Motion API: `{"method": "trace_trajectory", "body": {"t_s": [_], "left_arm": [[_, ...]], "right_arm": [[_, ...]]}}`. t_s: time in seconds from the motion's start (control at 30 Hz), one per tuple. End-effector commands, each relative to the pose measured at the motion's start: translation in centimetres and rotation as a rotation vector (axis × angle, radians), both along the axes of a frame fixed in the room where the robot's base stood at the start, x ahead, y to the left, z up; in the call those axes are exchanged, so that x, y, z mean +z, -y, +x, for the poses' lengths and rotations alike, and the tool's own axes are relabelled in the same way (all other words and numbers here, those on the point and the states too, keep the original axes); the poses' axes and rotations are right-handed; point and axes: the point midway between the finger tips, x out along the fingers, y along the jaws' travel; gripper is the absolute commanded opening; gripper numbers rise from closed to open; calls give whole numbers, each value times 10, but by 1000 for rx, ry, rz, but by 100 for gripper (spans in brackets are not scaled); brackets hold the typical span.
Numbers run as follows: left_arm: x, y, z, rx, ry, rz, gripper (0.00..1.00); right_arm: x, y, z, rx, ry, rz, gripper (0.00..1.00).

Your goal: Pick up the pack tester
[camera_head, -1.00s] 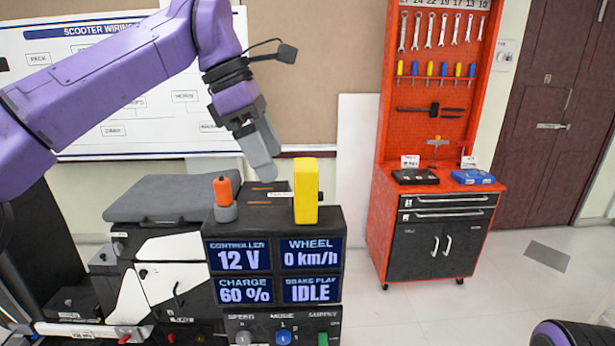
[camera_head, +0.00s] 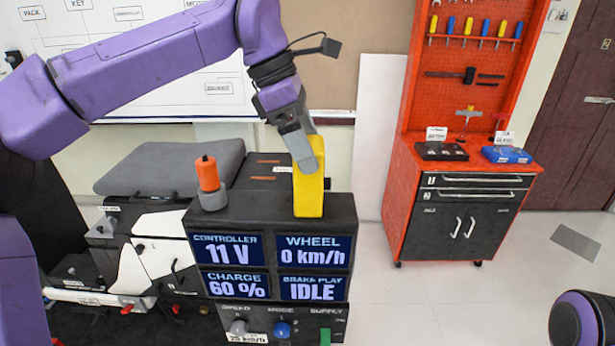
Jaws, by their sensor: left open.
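A yellow upright block (camera_head: 309,197), which looks like the pack tester, stands on the right part of the dark console top (camera_head: 253,207). My left gripper (camera_head: 304,166) comes down from above, open, with its grey fingers at the block's upper part. One finger overlaps the block's front left in the picture. I cannot tell whether it touches, and the far finger is mostly hidden. My right gripper is out of view.
An orange-and-grey knob-like piece (camera_head: 209,180) stands left of the block on the console. The console's front has display panels (camera_head: 313,252) and switches below. A red tool cabinet (camera_head: 455,195) stands to the right, with clear floor before it.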

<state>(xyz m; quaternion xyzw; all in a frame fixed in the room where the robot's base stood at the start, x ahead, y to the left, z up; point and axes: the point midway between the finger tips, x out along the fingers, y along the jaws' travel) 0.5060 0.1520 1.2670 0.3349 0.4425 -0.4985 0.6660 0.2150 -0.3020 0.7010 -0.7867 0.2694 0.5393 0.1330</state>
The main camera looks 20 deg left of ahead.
Motion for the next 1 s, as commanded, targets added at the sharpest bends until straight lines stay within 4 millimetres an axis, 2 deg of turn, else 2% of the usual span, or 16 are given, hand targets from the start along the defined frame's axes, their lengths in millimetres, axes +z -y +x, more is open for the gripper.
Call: {"method": "trace_trajectory", "body": {"t_s": [0.03,0.13,0.4,0.43,0.5,0.6,0.87,1.0], "left_arm": [[-10,2,-1,-2,-4,2,100],[-23,8,1,-1,-2,1,100],[-29,12,2,-3,-1,0,100],[-29,12,2,-3,-1,0,94],[-29,12,2,-3,-1,0,71],[-29,12,2,-3,-1,0,44],[-28,12,3,-3,-1,1,44],[-17,12,3,-1,1,0,44]], "right_arm": [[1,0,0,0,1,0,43],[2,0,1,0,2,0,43],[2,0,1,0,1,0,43],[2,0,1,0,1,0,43],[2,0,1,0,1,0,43],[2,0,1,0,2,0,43],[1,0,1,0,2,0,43],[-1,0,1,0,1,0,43]]}}
